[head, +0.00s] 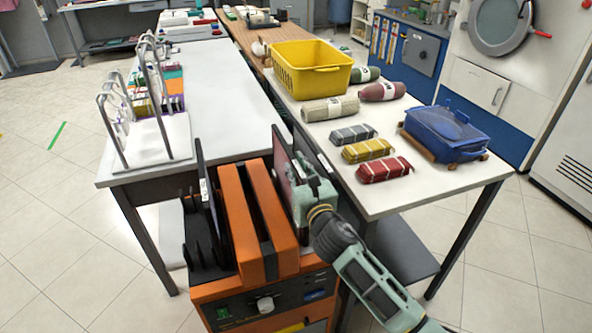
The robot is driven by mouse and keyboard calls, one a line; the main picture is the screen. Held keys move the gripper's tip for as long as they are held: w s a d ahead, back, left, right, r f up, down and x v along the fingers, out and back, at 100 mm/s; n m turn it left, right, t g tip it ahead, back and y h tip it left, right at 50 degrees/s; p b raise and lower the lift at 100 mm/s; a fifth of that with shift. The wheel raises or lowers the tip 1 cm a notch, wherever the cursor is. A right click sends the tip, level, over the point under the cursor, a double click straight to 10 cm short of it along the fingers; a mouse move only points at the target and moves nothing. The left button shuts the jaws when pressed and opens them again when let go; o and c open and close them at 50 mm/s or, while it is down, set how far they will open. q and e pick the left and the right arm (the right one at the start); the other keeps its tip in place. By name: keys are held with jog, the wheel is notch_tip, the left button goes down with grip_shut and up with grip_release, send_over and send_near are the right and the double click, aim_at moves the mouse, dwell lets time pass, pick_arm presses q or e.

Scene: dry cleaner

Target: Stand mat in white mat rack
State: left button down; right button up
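A white-based rack (160,143) with grey wire hoops stands on the left white table and holds several thin upright coloured pieces; it looks like the mat rack. Rolled mats with white bands lie on the right table: a beige one (330,108), a maroon one (381,92) and a green one (364,74). My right gripper (306,192), pale green, is at the right side of the orange machine, against a dark maroon upright panel (283,170). Its fingertips are partly hidden, so I cannot tell whether it grips the panel. My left gripper is not in view.
An orange machine (235,215) with a knob stands in front, between the tables. The right table holds a yellow basket (312,68), grey, yellow and red bundles (384,169) and a blue lidded container (446,133). The left table's middle (215,105) is clear.

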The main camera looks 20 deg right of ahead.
jog(key=shift+o, duration=1.3)
jog(key=shift+r, duration=0.2)
jog(key=s, duration=1.2)
jog(key=shift+d, duration=0.2)
